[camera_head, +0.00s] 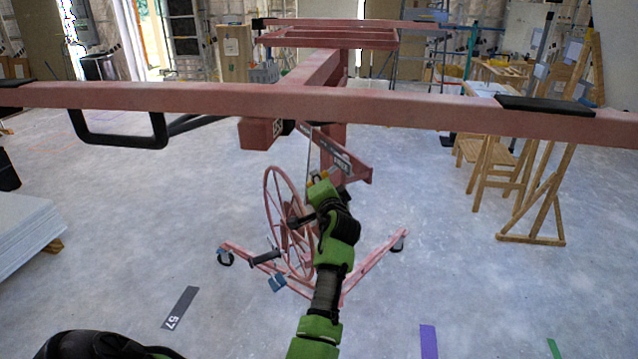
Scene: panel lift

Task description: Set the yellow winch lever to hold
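The red panel lift stands in front of me, with its long crossbar (420,104) spanning the view. Its large spoked winch wheel (269,205) is below the crossbar, left of the mast. The fingers are small and overlap the lift, so I cannot tell contact or opening. The lever's setting is unclear. My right gripper is not in view.
The lift's red legs (375,266) spread on casters over the grey floor. Stacked panels (22,228) lie at left; a wooden easel (545,200) and stool (492,165) stand at right. The floor between is mostly clear.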

